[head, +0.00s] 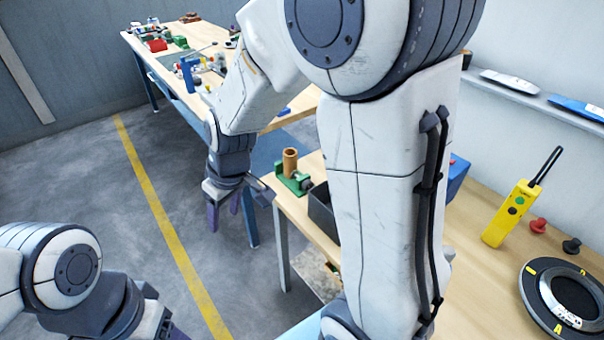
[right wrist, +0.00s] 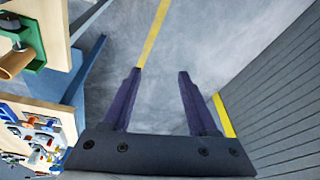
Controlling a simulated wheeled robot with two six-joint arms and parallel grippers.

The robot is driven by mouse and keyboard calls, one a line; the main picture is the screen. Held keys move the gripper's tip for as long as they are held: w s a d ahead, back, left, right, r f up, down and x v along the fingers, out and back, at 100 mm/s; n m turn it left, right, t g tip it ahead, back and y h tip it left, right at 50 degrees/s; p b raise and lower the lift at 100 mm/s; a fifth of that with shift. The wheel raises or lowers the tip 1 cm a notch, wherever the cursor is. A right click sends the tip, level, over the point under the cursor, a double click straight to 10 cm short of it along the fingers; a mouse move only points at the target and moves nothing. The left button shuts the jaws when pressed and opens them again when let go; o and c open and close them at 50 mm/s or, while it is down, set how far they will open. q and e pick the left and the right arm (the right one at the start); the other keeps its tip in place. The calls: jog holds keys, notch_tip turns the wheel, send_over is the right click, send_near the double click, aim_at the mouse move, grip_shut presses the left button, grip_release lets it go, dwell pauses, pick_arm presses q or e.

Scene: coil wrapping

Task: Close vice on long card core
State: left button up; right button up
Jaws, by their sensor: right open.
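The card core (head: 290,161), a short-looking brown tube, stands upright at the green vice (head: 297,184) on the corner of the near bench. I cannot tell whether the vice jaws touch it. In the right wrist view the core (right wrist: 17,64) and the vice (right wrist: 36,30) show at the upper left edge, partly cut off. My right gripper (head: 224,212) is open and empty, over the floor beside the bench, left of the vice. Its two purple fingers (right wrist: 160,73) are spread apart in the wrist view. My left gripper (head: 177,333) is mostly cut off at the bottom edge.
The near bench (head: 475,250) carries a yellow remote (head: 509,213), red and black knobs and a black ring (head: 562,298). A dark box (head: 323,212) stands right of the vice. A cluttered bench (head: 140,45) is behind. Floor with a yellow line (head: 160,215) is clear.

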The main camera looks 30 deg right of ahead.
jog(key=w+d+f+m+t+h, duration=0.1)
jog(key=w+d+f, duration=0.1)
jog(key=w+d, duration=0.35)
jog(key=w+d+f+m+t, duration=0.1)
jog(key=w+d+f, duration=0.1)
jog(key=d, duration=0.6)
jog(key=m+h, duration=0.1)
jog(key=h, duration=0.1)
send_near(309, 183)
jog(key=b+x, duration=0.2)
jog(key=x, duration=0.7)
jog(key=shift+w+f, duration=0.25)
jog(key=shift+f, duration=0.4)
